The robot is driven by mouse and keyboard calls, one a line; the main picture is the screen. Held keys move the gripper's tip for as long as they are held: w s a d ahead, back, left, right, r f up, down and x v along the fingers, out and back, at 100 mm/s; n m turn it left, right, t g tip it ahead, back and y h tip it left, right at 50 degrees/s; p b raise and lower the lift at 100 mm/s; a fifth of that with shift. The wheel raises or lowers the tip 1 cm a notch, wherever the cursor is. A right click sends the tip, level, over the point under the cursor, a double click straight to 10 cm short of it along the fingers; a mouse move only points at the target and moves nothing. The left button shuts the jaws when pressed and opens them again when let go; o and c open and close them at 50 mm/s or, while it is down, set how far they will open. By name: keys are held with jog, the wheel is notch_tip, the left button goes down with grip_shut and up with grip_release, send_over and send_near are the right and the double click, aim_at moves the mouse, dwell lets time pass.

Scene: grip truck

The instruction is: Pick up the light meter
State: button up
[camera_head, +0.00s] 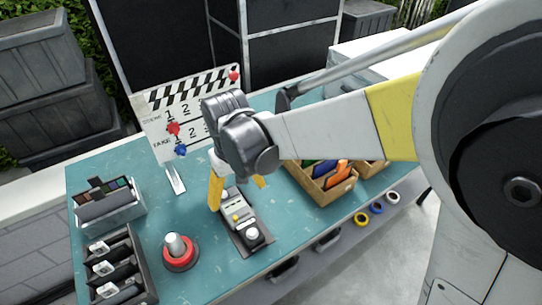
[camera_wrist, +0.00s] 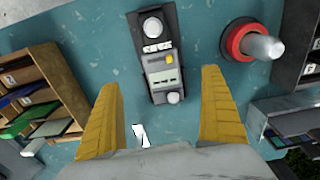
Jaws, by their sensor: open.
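The light meter (camera_head: 239,215) is a grey, slim device with a white dome, a yellow button and a small display. It lies on a dark pad on the teal table. In the wrist view the light meter (camera_wrist: 161,70) sits between and beyond the fingers. My gripper (camera_head: 238,192) is open, with yellow fingers above the table around the meter's far end. In the wrist view the fingers of my gripper (camera_wrist: 160,85) stand apart on either side, with a gap to the meter. The far end of the meter is partly hidden by my gripper in the head view.
A red-based cylinder (camera_head: 178,252) stands left of the meter. A black tray (camera_head: 122,268) with compartments is further left. A wooden organizer (camera_head: 325,187) is on the right, and a clapperboard (camera_head: 165,115) stands behind. Tape rolls (camera_head: 376,208) hang by the right edge. Bare table lies around the meter.

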aim_at(242, 218)
jog(key=shift+s+a+f, duration=0.1)
jog(key=shift+a+f, duration=0.1)
jog(key=shift+f, duration=0.25)
notch_tip(242, 218, down, 5)
jog(key=shift+a+f+b, duration=0.1)
jog(key=shift+a+b, duration=0.05)
jog(key=shift+b, duration=0.9)
jog(key=f+b, duration=0.1)
jog(key=f, duration=0.1)
jog(key=f+b, duration=0.1)
jog(key=f, duration=0.1)
jog(key=d+f+b, duration=0.1)
jog(key=shift+s+f, duration=0.3)
jog(key=shift+f, duration=0.1)
jog(key=shift+r, duration=0.1)
jog(key=c, duration=1.5)
